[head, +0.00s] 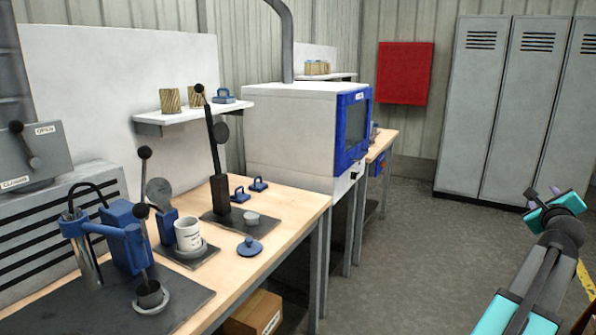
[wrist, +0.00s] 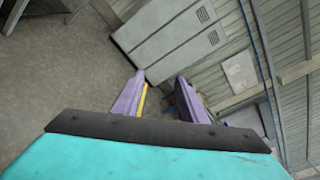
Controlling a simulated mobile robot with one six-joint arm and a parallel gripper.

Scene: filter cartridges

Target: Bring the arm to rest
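My gripper (head: 543,193) is at the right of the head view, out over the floor and well apart from the workbench. It also shows in the wrist view (wrist: 163,88), where its two purple fingers stand apart with nothing between them. My arm is raised in front of the lockers as the head camera sees it. The wrist view is tilted and looks past the fingers to the lockers and the wall.
The wooden workbench (head: 290,208) at left carries a white filter cartridge (head: 188,234), a blue lid (head: 249,246), lever tools and fixtures. A white cabinet with a blue door (head: 352,130) stands behind. Grey lockers (head: 480,110) line the back wall. The floor (head: 400,260) between is clear.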

